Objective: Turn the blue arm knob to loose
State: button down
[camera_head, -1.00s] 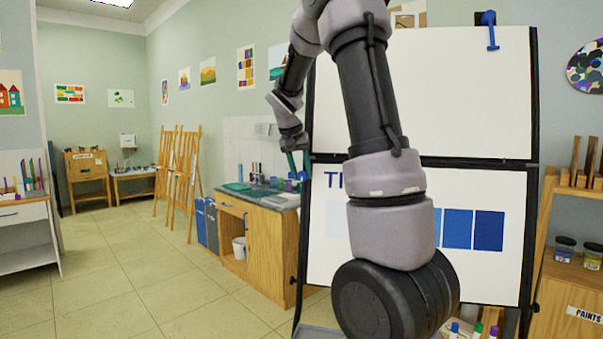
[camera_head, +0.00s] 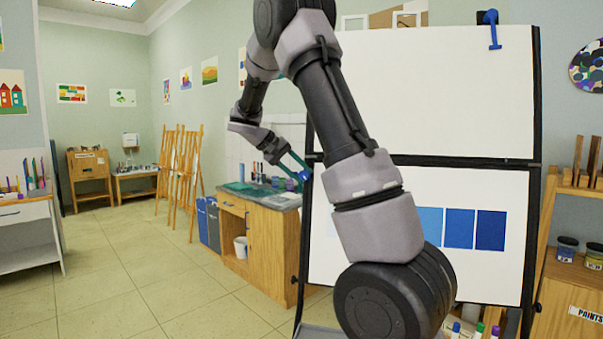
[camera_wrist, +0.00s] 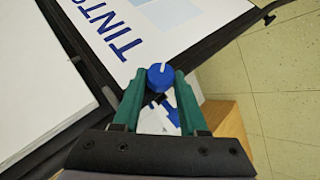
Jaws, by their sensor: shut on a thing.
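The blue knob (camera_wrist: 160,76) is a round cap with a white line, beside the edge of the easel's dark frame. It is small at the easel's left edge in the head view (camera_head: 304,176). My gripper (camera_wrist: 161,82) has its two teal fingers shut on either side of the knob. In the head view, my gripper (camera_head: 299,168) reaches in from the left. The easel's lower board (camera_head: 405,275) carries blue swatches and lettering, partly hidden by my arm. The writing around the knob is too small to read.
The easel's upper board (camera_head: 440,90) is blank, with a blue clip (camera_head: 490,30) on top. A wooden counter (camera_head: 270,250) with jars stands left behind the easel. Markers (camera_head: 478,328) stand on its lower ledge. The tiled floor (camera_head: 130,270) at left is clear.

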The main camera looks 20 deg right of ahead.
jog(key=h, duration=0.1)
jog(key=n+h, duration=0.1)
jog(key=n+g+h, duration=0.1)
jog(key=shift+w+a+f+h, duration=0.1)
jog(key=shift+a+f+h, duration=0.2)
jog(key=shift+h, duration=0.1)
jog(key=n+t+h, duration=0.1)
jog(key=n+h, duration=0.2)
jog(key=f+n+t+h, duration=0.1)
jog(key=n+h, duration=0.2)
jog(key=n+t+h, duration=0.1)
jog(key=n+h, duration=0.2)
jog(key=shift+s+f, duration=0.2)
jog(key=shift+d+n+t, duration=0.1)
jog(key=shift+n+t, duration=0.2)
jog(key=shift+n, duration=0.2)
jog(key=shift+c, duration=2.3)
grip_release()
jog(key=w+v, duration=0.1)
jog(key=v, duration=0.9)
jog(key=shift+s+a+f, duration=0.3)
jog(key=shift+s, duration=0.25)
